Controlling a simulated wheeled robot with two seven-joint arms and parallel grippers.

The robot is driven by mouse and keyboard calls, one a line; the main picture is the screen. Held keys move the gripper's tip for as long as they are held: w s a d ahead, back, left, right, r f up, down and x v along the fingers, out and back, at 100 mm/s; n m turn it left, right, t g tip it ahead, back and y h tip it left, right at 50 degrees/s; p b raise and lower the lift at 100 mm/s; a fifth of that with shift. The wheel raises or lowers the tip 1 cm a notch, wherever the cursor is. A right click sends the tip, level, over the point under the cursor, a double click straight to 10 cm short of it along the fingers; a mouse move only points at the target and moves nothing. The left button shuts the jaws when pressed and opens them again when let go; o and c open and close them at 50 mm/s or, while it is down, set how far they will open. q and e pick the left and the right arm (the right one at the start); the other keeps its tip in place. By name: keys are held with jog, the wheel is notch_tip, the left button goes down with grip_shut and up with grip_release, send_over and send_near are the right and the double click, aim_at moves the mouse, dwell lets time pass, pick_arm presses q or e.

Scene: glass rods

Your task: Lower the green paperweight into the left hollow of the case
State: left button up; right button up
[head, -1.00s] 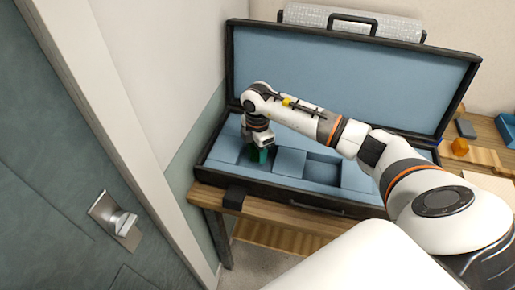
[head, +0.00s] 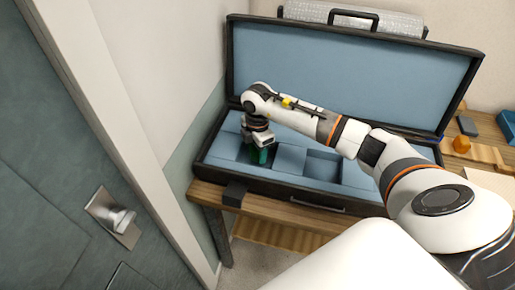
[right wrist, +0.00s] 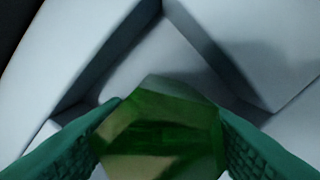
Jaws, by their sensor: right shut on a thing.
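The open case (head: 300,206) lies on a wooden table, its blue lining cut into hollows. My right gripper (head: 259,158) points down over the left hollow (head: 243,155). It is shut on the green paperweight (head: 263,157), which is mostly hidden by the gripper in the head view. In the right wrist view the faceted green paperweight (right wrist: 160,130) sits between the two green fingers, with the walls and floor of a hollow (right wrist: 155,70) behind it. I cannot tell whether it touches the hollow's floor. My left gripper is not in view.
Another hollow (head: 322,166) to the right is empty. The case lid (head: 350,75) stands open behind. An orange object (head: 461,144) and a dark block (head: 467,125) lie on the table at right. A dark block (head: 234,195) sits at the table's front edge. A door (head: 60,150) is at left.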

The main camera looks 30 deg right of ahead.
jog(key=shift+f+b, duration=0.6)
jog(key=shift+f, duration=0.3)
dwell(0.4)
jog(key=o, duration=1.2)
jog(key=shift+o, duration=0.2)
notch_tip(320, 180, up, 12)
jog(key=b, duration=0.2)
jog(key=shift+b, duration=0.35)
jog(key=shift+s, duration=0.1)
